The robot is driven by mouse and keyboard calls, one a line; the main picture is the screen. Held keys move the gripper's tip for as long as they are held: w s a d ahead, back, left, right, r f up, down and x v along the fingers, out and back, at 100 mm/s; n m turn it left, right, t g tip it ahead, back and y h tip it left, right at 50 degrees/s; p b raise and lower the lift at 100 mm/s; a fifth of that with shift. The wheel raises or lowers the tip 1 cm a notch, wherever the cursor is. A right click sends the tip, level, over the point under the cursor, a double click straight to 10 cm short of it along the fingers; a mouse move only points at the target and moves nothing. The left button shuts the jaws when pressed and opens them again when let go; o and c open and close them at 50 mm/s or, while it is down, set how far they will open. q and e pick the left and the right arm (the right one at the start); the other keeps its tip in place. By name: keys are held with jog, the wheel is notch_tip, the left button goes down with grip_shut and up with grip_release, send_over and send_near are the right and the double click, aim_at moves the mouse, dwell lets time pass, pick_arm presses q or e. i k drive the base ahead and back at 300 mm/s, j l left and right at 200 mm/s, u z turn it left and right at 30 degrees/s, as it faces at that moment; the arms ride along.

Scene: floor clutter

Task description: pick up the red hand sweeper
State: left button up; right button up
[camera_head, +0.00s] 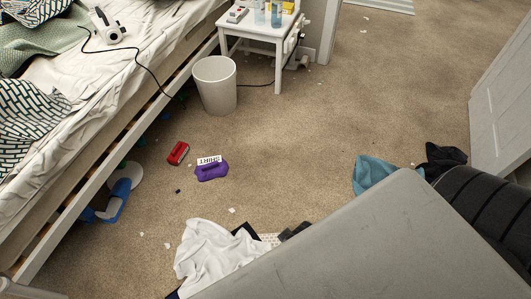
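A small red object (178,153), which looks like the red hand sweeper, lies on the beige carpet left of the middle in the head view. It is box-shaped and darker on top, and sits apart from the bed frame. Neither of my grippers shows in this view.
A purple item (211,172) with a white lettered label lies just right of it. A white bin (215,85) and white side table (262,30) stand behind. The bed (100,160) borders the left. White cloth (212,252) lies in front. Carpet to the right is mostly clear.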

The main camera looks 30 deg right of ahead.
aim_at(175, 158)
jog(key=u, duration=0.35)
jog(key=i+l+u, duration=0.25)
jog(key=u, duration=0.25)
jog(key=i+l+u, duration=0.5)
jog(key=k+j, duration=0.05)
jog(key=k, duration=0.05)
